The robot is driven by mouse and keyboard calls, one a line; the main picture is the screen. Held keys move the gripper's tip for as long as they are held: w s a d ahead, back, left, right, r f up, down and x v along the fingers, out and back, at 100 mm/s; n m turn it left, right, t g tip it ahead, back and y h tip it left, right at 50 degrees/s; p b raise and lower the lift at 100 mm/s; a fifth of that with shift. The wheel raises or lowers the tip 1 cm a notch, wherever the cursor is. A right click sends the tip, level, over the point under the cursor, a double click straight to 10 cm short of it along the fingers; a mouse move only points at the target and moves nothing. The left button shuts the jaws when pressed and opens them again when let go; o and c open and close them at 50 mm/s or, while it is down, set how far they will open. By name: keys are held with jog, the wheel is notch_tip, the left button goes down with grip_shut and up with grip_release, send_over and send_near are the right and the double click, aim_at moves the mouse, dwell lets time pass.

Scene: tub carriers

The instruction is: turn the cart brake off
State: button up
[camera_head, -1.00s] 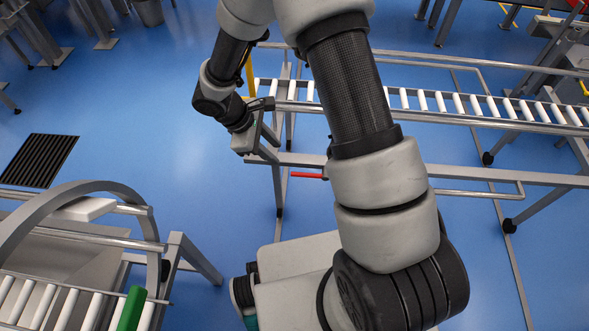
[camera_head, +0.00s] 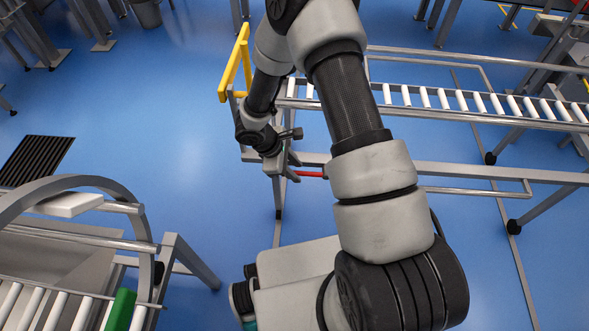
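The cart brake appears to be the red lever (camera_head: 312,174) on the side rail of the roller cart (camera_head: 455,174). It points left, roughly level, and its left end is hidden at my fingertips. Its right end is hidden behind my arm. My gripper (camera_head: 293,168) is at the lever's left end, with its fingers pointing right. The fingers look parted, one above the other. Whether they touch the lever cannot be told.
A yellow bar frame (camera_head: 237,65) stands at the cart's left end, close to my arm. A second roller cart with a curved grey rail (camera_head: 75,184) and a green part (camera_head: 120,310) is at lower left. Blue floor (camera_head: 170,130) between them is clear.

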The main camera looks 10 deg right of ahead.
grip_shut()
